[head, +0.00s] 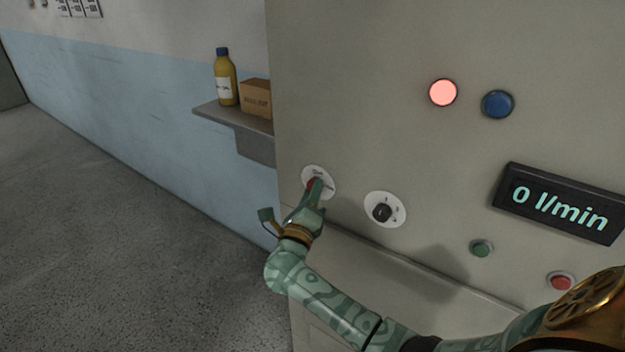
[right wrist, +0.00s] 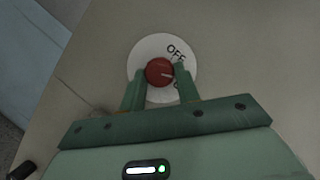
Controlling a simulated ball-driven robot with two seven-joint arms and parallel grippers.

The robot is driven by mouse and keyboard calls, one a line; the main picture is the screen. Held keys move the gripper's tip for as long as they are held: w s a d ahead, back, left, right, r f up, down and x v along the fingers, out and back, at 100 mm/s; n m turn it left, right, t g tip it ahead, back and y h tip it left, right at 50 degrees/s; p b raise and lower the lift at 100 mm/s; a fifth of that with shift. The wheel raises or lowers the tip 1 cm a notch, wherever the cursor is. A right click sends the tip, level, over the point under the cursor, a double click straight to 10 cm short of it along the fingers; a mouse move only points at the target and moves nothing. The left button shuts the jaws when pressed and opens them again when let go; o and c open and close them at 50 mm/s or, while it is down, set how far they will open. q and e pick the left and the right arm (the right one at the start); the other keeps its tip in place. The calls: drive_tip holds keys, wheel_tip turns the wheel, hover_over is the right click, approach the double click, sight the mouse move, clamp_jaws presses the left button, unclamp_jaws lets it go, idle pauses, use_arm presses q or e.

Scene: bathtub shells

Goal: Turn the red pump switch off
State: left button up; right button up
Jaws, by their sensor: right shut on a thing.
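The red pump switch (head: 312,184) is a round knob on a white disc, at the left of the grey panel. In the right wrist view the red knob (right wrist: 158,71) sits between the two green fingers of my right gripper (right wrist: 160,84). The gripper (head: 316,191) is shut on the knob. The disc reads "OFF" at its upper right; a second label below it is mostly hidden by the right finger. A light mark on the knob points right, below "OFF". My left gripper is not in view.
A black knob (head: 382,212) on a white disc is just right of the switch. The display (head: 559,203) reads 0 l/min. A pink-red lamp (head: 443,92) is lit beside a blue one (head: 497,104). Green (head: 481,248) and red (head: 561,281) buttons sit lower. A shelf (head: 232,119) holds a bottle and box.

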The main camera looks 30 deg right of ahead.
drive_tip(key=shift+s+a+r+n+g+y+p, duration=0.15)
drive_tip(key=shift+n+g+y+p, duration=0.4)
drive_tip(key=shift+n+p, duration=2)
drive_tip(key=shift+w+d+r+n+g+y+p, duration=0.25)
drive_tip(key=shift+n+y+p, duration=0.85)
drive_tip(key=shift+p, duration=2.5)
drive_tip(key=shift+s+a+r+n+g+y+p, duration=0.1)
drive_tip(key=shift+s+a+n+g+y+p, duration=0.3)
drive_tip(key=shift+n+p, duration=2.35)
drive_tip(key=shift+w+d+f+m+p, duration=0.1)
drive_tip(key=shift+w+d+m+p, duration=0.1)
drive_tip(key=shift+m+p, duration=0.15)
drive_tip(key=o, duration=0.9)
drive_tip(key=shift+o, duration=0.4)
drive_tip(key=shift+w, duration=0.1)
